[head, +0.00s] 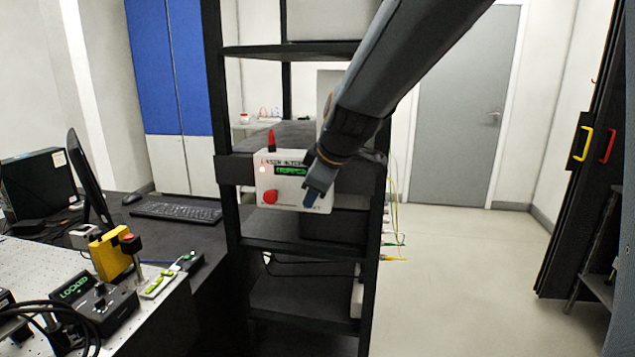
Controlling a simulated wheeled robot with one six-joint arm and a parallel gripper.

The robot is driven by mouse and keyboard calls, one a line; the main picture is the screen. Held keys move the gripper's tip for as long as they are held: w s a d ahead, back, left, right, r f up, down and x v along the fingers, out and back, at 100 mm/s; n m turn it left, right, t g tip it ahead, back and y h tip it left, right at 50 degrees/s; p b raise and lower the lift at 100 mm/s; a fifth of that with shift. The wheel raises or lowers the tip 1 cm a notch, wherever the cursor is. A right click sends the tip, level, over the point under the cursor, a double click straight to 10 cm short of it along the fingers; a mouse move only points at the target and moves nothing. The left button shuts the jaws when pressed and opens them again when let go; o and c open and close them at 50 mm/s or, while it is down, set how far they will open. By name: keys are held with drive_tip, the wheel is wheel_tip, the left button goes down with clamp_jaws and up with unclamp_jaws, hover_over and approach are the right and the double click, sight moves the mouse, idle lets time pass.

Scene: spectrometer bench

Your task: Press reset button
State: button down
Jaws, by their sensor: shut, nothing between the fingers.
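A white control box (291,202) is mounted on the front of the black rack. Its top lettering is partly hidden by my arm and seems to read "LASER INTER...". It has a small display (290,170) with green text too small to read surely, a glowing pinkish-red light (263,169), a round red button (270,197) at lower left and a red beacon on top (271,141). My gripper (315,193) is shut and empty, in front of the box's right side. It hides that part, and no reset button shows. I cannot tell whether it touches the box.
The black rack (231,197) has several shelves. At left are a desk with a keyboard (176,211) and monitor (90,189), and an optical bench with a controller reading "LOCKED" (92,303). Floor at right is clear.

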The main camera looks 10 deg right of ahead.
drive_tip(key=shift+w+d+f+p, duration=0.15)
drive_tip(key=shift+w+d+p, duration=0.05)
drive_tip(key=shift+w, duration=0.55)
drive_tip(key=shift+w+d+f+p, duration=0.15)
drive_tip(key=shift+w+d+p, duration=0.05)
drive_tip(key=shift+w, duration=0.5)
drive_tip(key=shift+w+d+f+p, duration=0.15)
drive_tip(key=shift+w+d+p, duration=0.05)
drive_tip(key=shift+w, duration=0.55)
drive_tip(key=shift+w+d+r+b, duration=0.15)
drive_tip(key=shift+w+b, duration=0.2)
drive_tip(key=shift+b, duration=0.2)
drive_tip(key=shift+w+d+r+b, duration=0.1)
drive_tip(key=shift+w+b, duration=0.25)
drive_tip(key=shift+b, duration=0.15)
drive_tip(key=s+r+b, duration=0.1)
drive_tip(key=s+r, duration=0.6)
drive_tip(key=s, duration=0.3)
drive_tip(key=shift+d+r, duration=0.15)
drive_tip(key=shift+r, duration=0.15)
